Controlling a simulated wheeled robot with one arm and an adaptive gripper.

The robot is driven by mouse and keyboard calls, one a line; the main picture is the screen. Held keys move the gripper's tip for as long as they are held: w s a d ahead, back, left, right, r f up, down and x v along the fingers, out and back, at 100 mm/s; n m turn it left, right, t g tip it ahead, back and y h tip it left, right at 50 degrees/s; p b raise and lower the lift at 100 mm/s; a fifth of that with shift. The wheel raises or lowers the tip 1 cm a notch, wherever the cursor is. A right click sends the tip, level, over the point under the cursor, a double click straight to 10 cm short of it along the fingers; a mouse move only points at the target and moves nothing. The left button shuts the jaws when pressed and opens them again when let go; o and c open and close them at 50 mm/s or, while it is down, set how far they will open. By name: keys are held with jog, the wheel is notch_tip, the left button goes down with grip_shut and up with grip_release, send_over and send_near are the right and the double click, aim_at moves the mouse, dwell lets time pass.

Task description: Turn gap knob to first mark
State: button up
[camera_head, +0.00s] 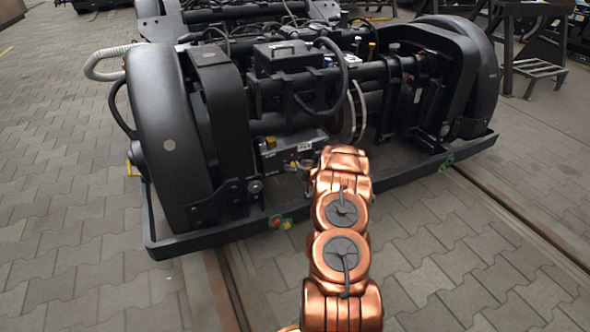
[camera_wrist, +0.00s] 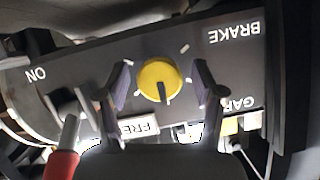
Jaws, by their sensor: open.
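In the wrist view a round yellow knob (camera_wrist: 158,80) sits on a dark panel (camera_wrist: 75,75). A dark pointer line on the knob points down in the picture. Short white marks (camera_wrist: 185,48) lie on the panel around the knob's upper side. The lettering is upside down: BRAKE at upper right, a partly hidden word starting with GA at lower right. My gripper (camera_wrist: 163,85) is open, with one finger at each side of the knob and visible space between. In the head view the panel box (camera_head: 290,150) is partly behind my arm; gripper and knob cannot be made out there.
A lever with a red handle (camera_wrist: 62,163) stands at the wrist view's lower left, near ON. A partly covered FREE label (camera_wrist: 138,126) lies below the knob. In the head view the black bogie (camera_head: 230,120) has large wheels either side and a low front frame bar; paving lies in front.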

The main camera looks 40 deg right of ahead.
jog(key=shift+w+d, duration=0.1)
jog(key=shift+w, duration=0.1)
jog(key=shift+c, duration=0.2)
jog(key=c, duration=1.1)
